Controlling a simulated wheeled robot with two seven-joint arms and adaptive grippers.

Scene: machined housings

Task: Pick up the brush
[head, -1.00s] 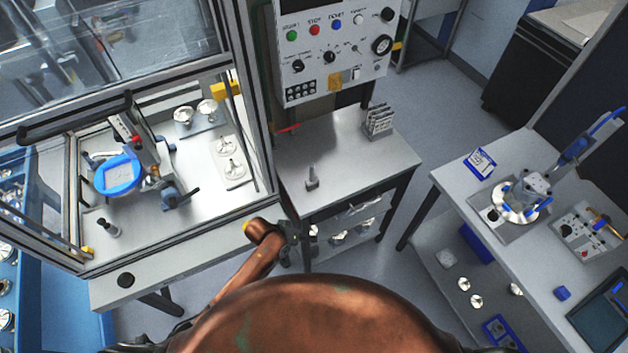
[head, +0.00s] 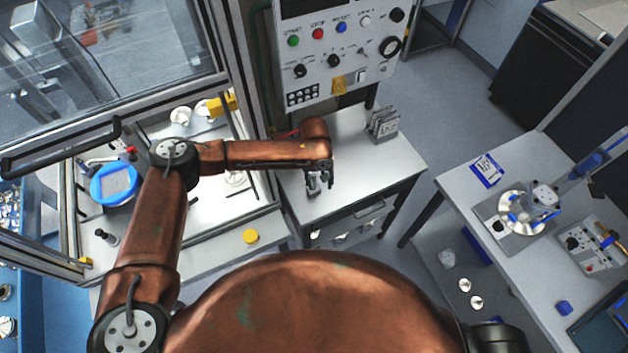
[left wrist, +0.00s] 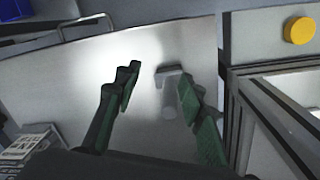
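The brush (head: 313,186) is a small grey piece standing on the small metal side table (head: 375,165). In the left wrist view it shows as a pale grey block with a rounded stem (left wrist: 168,106). My left gripper (head: 320,187) is over the table at the brush. In the left wrist view the left gripper (left wrist: 158,92) is open, its green-padded fingers on either side of the brush, with the brush nearer the right finger. I cannot tell whether a finger touches it. In the head view the gripper partly hides the brush. My right gripper is not in view.
A rack of grey plates (head: 383,124) stands at the table's back right. A control panel (head: 340,55) rises behind. The framed enclosure (head: 235,100) borders the table on the left, with a yellow button (head: 250,236) at its front. The table's right part is clear.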

